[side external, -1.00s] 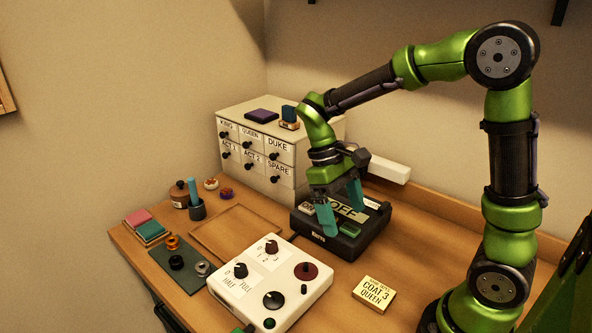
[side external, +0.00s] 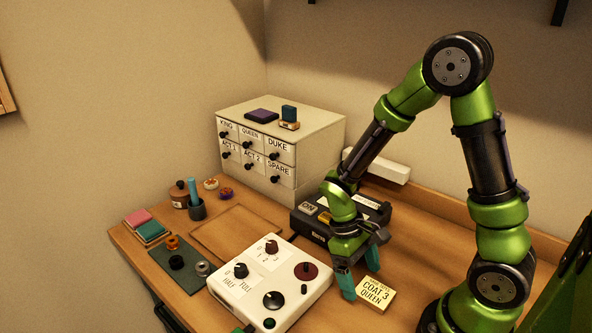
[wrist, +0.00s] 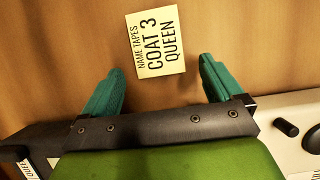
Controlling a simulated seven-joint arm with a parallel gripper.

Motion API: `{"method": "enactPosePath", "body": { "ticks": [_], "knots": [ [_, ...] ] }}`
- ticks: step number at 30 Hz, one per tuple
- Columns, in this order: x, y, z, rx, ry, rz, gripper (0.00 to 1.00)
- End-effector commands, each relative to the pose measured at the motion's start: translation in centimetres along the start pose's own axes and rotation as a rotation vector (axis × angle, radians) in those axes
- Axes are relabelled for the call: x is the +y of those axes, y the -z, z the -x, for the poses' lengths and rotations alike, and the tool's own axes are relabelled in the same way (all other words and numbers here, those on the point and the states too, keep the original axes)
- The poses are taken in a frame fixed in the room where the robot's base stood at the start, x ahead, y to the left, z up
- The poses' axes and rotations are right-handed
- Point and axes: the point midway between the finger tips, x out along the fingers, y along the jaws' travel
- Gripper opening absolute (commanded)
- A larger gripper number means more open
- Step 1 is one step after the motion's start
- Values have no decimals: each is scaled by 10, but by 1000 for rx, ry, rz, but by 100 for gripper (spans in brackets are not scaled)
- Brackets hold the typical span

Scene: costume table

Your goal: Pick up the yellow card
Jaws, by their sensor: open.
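The yellow card (side external: 374,293) lies on the wooden table to the right of the white control box. It reads "NAME TAPES COAT 3 QUEEN". In the wrist view the card (wrist: 156,42) lies ahead of the fingertips, roughly between them sideways. My gripper (side external: 360,280) has teal fingers and is low over the table, just left of and behind the card in the side view. In the wrist view my gripper (wrist: 158,85) is open, with nothing between its fingers. I cannot tell the exact height of the fingertips above the table.
The white control box (side external: 305,298) with knobs stands left of my gripper. A black device (side external: 312,226) is behind it. A drawer cabinet (side external: 310,140) stands at the back. Bare table (side external: 430,255) lies behind and right of the card.

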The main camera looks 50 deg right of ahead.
Motion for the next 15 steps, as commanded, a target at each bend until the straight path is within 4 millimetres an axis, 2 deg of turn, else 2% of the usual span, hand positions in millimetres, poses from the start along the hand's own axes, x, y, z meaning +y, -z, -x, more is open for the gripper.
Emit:
{"method": "enactPosePath", "body": {
  "ticks": [4,11,15],
  "knots": [
    [0,0,-14,-2,0,0,94],
    [0,0,-15,0,0,0,94],
    [0,0,-14,1,0,0,72]
  ]
}}
